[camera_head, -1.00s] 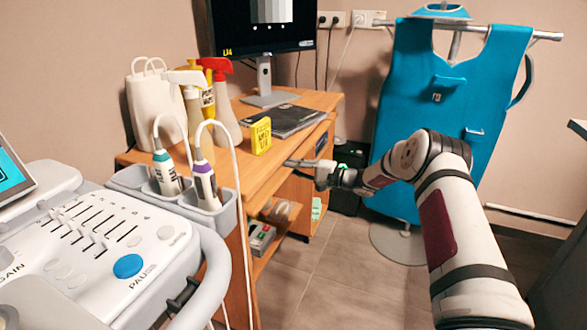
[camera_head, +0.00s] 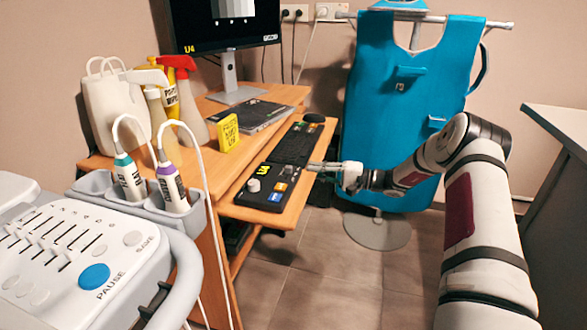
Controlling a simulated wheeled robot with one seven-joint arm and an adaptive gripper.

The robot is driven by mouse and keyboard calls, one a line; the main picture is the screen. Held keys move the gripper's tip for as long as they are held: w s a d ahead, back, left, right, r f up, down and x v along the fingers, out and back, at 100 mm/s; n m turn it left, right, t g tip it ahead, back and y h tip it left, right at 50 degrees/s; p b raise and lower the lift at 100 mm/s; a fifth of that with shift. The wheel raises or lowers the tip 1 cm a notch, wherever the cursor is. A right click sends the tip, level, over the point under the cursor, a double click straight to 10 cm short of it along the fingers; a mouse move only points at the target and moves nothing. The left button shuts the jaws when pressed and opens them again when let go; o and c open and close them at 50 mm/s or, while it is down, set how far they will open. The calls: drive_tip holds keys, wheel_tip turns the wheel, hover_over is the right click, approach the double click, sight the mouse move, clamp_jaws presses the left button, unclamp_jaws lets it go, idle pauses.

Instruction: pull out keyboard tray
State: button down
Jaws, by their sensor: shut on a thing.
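The wooden keyboard tray (camera_head: 254,212) sticks out from under the desk (camera_head: 196,168) toward the right. A black keyboard (camera_head: 297,144) and a control pad with a knob and coloured keys (camera_head: 268,187) lie on it. My gripper (camera_head: 318,166) is at the tray's right-hand front edge, shut on it. The exact contact of the fingertips is too small to make out. My arm reaches in from the lower right.
On the desk are a monitor (camera_head: 222,28), a dark folder (camera_head: 255,114), a yellow box (camera_head: 228,132) and spray bottles. A blue apron (camera_head: 407,110) hangs on a stand behind my gripper. An ultrasound console (camera_head: 85,255) is at the left front.

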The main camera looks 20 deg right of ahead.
drive_tip(key=v, duration=0.7)
drive_tip(key=shift+d, duration=0.15)
drive_tip(key=c, duration=1.6)
unclamp_jaws()
drive_tip(key=shift+o, duration=0.2)
drive_tip(key=v, duration=1.2)
